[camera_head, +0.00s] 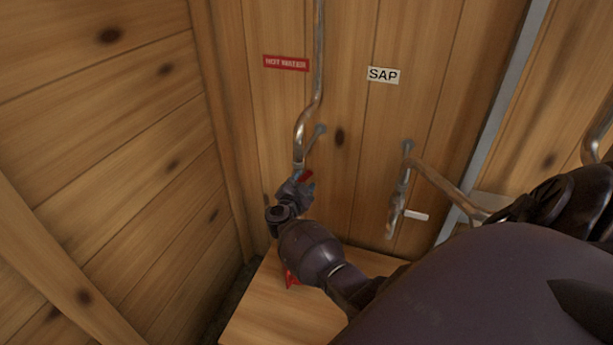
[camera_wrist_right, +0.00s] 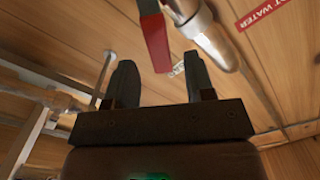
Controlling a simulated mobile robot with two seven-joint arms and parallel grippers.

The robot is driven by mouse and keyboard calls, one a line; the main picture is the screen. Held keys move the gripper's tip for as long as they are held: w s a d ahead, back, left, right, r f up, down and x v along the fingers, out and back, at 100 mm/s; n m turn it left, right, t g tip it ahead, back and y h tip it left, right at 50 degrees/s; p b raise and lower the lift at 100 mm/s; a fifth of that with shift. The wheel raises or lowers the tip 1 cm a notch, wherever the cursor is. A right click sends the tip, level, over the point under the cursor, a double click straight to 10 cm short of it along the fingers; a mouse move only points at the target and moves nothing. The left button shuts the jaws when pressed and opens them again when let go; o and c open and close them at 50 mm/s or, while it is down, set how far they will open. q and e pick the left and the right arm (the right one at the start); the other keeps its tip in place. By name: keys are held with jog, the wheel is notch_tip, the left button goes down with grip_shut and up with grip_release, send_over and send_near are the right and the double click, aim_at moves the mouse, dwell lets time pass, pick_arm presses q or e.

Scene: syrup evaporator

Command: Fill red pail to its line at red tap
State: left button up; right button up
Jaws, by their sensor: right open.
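The red tap lever (camera_head: 307,176) is on the metal hot-water pipe (camera_head: 301,135), below a red "HOT WATER" label (camera_head: 286,63). In the right wrist view the lever (camera_wrist_right: 155,41) hangs beside the metal spout (camera_wrist_right: 213,38), just beyond my fingertips. My right gripper (camera_head: 303,188) is at the lever in the head view. Its two fingers are apart with nothing between them (camera_wrist_right: 160,78). A small red part, likely the red pail (camera_head: 291,278), shows on the wooden stand below; my right arm hides most of it. Its line and contents are hidden. My left gripper is not in view.
A second metal tap (camera_head: 396,205) with a white handle (camera_head: 416,215) is to the right, under the "SAP" label (camera_head: 383,75). Wooden walls close off the left and back. The wooden stand (camera_head: 265,308) has bare room at its front left.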

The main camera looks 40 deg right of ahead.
aim_at(306, 176)
jog(key=shift+x, duration=1.8)
grip_shut()
